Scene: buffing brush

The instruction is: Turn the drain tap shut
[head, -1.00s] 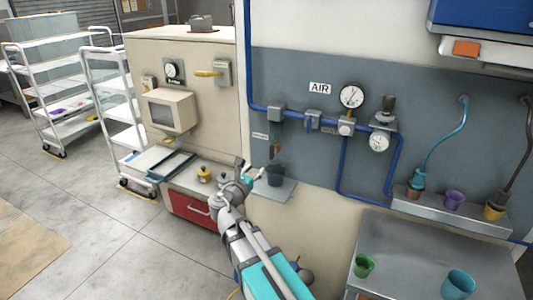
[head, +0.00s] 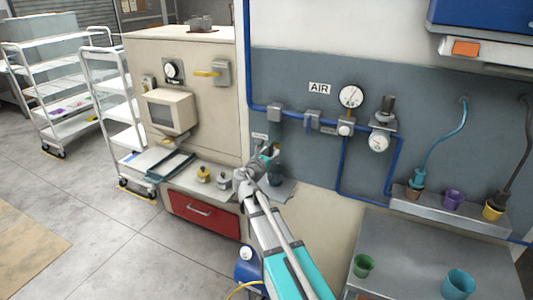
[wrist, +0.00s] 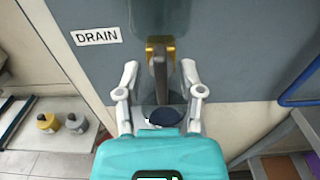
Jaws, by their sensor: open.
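The drain tap shows in the wrist view as a brass body (wrist: 160,43) with a dark lever (wrist: 160,75) hanging down from it, below a thick grey pipe (wrist: 160,14). A white DRAIN label (wrist: 97,36) is to its left. My gripper (wrist: 159,72) is open, with one finger on each side of the lever and a visible gap on both sides. In the head view my gripper (head: 266,153) is at the drain tap and hides most of it. A dark cup (head: 276,174) stands below the tap, partly hidden behind my gripper in the wrist view.
The cup rests on a small grey shelf (head: 283,192). Blue air piping (head: 341,170) runs along the panel to the right. A bench with a red drawer (head: 203,213) and two small knobbed weights (head: 204,174) is at the left.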

